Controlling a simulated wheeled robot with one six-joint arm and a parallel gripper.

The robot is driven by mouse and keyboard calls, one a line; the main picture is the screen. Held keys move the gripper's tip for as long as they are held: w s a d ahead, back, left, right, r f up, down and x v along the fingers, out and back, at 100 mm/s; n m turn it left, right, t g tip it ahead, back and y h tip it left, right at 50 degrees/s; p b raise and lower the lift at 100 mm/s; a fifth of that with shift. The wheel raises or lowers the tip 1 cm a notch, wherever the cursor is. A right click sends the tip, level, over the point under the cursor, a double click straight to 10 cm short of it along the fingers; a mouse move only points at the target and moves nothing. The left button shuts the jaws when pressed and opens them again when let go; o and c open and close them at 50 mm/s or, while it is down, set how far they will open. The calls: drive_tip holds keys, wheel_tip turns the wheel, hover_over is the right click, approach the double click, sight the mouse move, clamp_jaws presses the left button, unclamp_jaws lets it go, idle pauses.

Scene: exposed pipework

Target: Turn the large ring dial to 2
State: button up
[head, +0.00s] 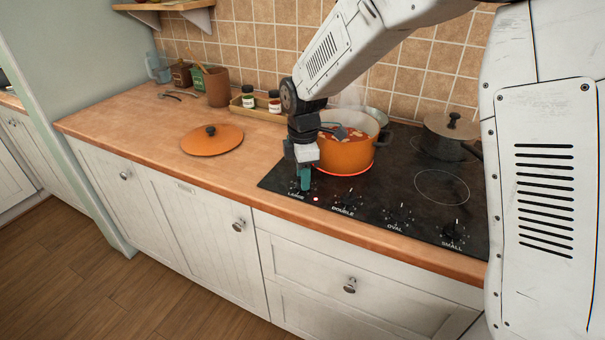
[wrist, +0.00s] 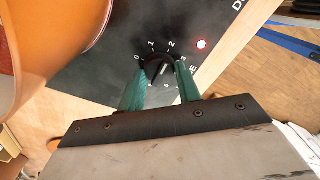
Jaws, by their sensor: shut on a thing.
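The large ring dial (wrist: 157,67) is a round black knob on the black hob, with white numbers around it. My gripper's teal fingers (wrist: 160,84) are shut on its two sides. The knob's pale mark slants up and right, roughly at the 2; the fingers hide part of the scale. A red lamp (wrist: 201,44) is lit beside it. In the head view my gripper (head: 305,180) points down at the hob's front left corner and hides most of the dial.
An orange pot (head: 345,156) with food and a utensil stands close behind my gripper, with a red glow at its base. Other dials, double (head: 350,196), oval (head: 400,216) and small (head: 452,232), lie to the right. An orange lid (head: 212,140) lies on the counter.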

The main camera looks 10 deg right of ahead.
drive_tip(key=shift+w+r, duration=0.15)
drive_tip(key=shift+w, duration=0.05)
drive_tip(key=o, duration=0.8)
drive_tip(key=shift+c, duration=0.2)
drive_tip(key=shift+o, duration=1)
drive_tip(key=shift+s, duration=0.1)
wheel_tip(320, 180, up, 8)
drive_tip(key=shift+f, duration=0.15)
